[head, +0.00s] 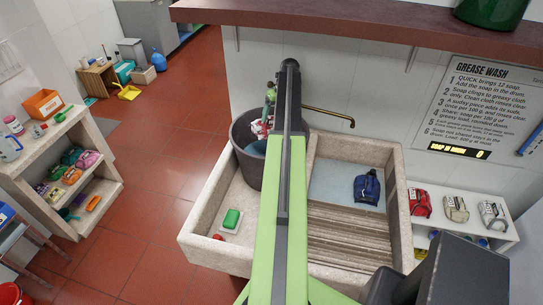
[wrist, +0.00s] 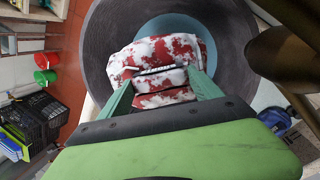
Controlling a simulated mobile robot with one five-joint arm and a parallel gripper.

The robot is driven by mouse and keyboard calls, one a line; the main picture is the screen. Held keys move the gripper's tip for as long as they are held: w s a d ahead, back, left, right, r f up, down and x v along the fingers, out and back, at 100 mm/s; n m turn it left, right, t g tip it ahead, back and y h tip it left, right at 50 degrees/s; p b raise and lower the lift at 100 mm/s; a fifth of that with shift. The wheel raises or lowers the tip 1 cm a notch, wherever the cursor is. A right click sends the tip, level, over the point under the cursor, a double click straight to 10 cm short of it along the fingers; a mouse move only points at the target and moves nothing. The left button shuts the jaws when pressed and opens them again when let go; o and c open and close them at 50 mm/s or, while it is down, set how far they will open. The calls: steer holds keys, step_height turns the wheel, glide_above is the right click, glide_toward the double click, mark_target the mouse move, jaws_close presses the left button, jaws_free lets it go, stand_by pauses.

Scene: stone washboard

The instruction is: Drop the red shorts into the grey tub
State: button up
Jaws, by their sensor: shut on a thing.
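The red shorts (wrist: 185,47), patched with white foam, are folded between the fingers of my gripper (wrist: 160,82). In the head view the red shorts (head: 257,129) show only in part, beside my arm at the tub's mouth. The grey tub (head: 246,164) stands at the back left of the stone sink, partly hidden by my arm. In the wrist view the grey tub (wrist: 98,45) surrounds the shorts, with a teal area inside. My gripper is shut on the shorts over the tub's opening. I cannot tell whether the shorts touch the tub's inside.
A green soap bar (head: 231,219) and a small red item (head: 218,237) lie at the sink's left. A blue garment (head: 367,188) lies in the right basin above the ribbed washboard (head: 345,235). A brass spout (head: 330,114) reaches over the sink. A shelf (head: 350,27) overhangs behind.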

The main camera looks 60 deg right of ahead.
steer(key=o, duration=1.8)
steer(key=p+v, duration=1.1)
steer(key=v, duration=0.1)
steer(key=shift+r+p, duration=0.1)
steer(key=shift+p, duration=0.25)
